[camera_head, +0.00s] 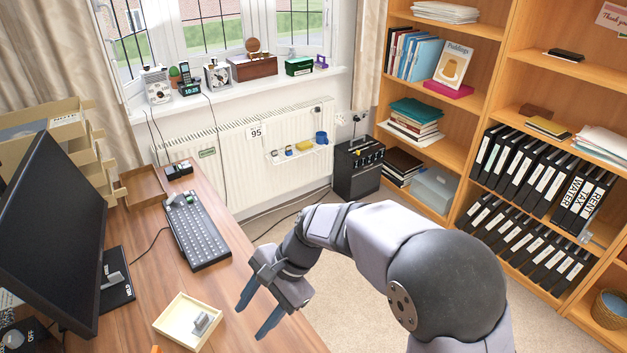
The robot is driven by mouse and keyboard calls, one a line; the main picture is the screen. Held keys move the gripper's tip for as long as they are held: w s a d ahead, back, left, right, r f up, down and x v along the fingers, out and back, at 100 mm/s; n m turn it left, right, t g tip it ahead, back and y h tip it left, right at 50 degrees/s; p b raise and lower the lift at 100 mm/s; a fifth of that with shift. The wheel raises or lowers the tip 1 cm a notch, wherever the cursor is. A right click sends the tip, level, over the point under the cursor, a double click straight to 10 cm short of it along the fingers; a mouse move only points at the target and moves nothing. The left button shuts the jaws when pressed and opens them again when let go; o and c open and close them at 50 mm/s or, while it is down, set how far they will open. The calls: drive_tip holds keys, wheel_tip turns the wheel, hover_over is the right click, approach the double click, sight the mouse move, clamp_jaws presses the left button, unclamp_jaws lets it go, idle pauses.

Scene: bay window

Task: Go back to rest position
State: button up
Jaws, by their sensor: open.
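My gripper (258,311) is in the lower middle of the head view, at the right edge of the wooden desk (215,290). Its two blue-grey fingers are spread apart and point down and to the left. Nothing shows between them. My grey arm reaches in from the lower right and bends down to the gripper. A small cream tray (170,327) lies on the desk to the left of the fingers, apart from them, with a small grey object (203,322) inside it.
A dark keyboard (198,230), a monitor (50,235) and an open wooden box (143,186) occupy the desk. Behind are a radiator (230,160) and a cluttered windowsill (220,95). Bookshelves (490,75) line the right. A black amplifier-like box (357,170) stands on the carpet.

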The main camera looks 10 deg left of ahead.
drive_tip(key=s+d+f+n+h, duration=0.2)
drive_tip(key=d+f+n, duration=0.25)
drive_tip(key=d, duration=0.35)
drive_tip(key=s+d+f+n+h, duration=0.3)
drive_tip(key=d+n, duration=0.3)
drive_tip(key=d, duration=0.1)
drive_tip(key=d+r+m+t, duration=0.1)
drive_tip(key=d+r+m, duration=0.1)
drive_tip(key=d, duration=0.7)
drive_tip(key=s+d+r+m+t+p, duration=0.1)
drive_tip(key=d+r, duration=0.3)
drive_tip(key=d, duration=0.6)
drive_tip(key=shift+s+d+m+t+p, duration=0.25)
drive_tip(key=shift+m+t+p, duration=0.1)
drive_tip(key=shift+t, duration=0.15)
